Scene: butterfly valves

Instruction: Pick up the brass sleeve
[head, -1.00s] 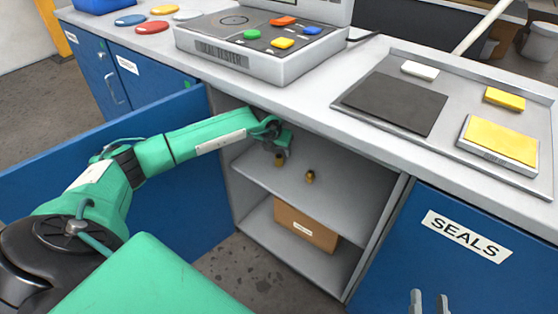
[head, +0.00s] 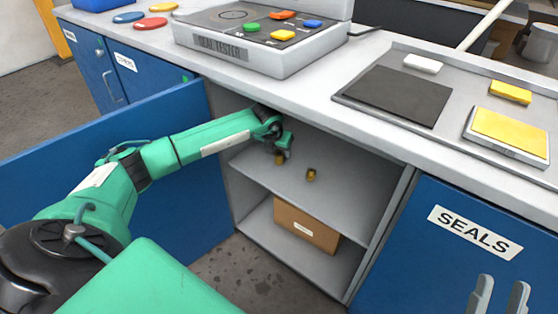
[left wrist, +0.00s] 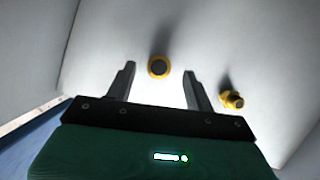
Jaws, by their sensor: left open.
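Two brass pieces stand on the upper shelf of the open cabinet. The brass sleeve (head: 279,159), round with a dark centre, is just below my left gripper (head: 283,146) in the head view. In the left wrist view, the sleeve (left wrist: 158,67) appears between the tips of my open left gripper (left wrist: 159,72), closer to the left finger, with no visible contact. The other brass piece (head: 311,174), with a narrower stub, stands to the right, outside the right finger in the left wrist view (left wrist: 232,99). My right gripper (head: 498,292) shows two separated, empty fingers at the bottom right.
The shelf (head: 335,199) lies under the counter, between side walls. A cardboard box (head: 306,226) sits on the lower level. The open blue door (head: 60,160) is behind my left arm. A closed SEALS door (head: 450,255) is at right. The seal tester (head: 250,50) stands above on the counter.

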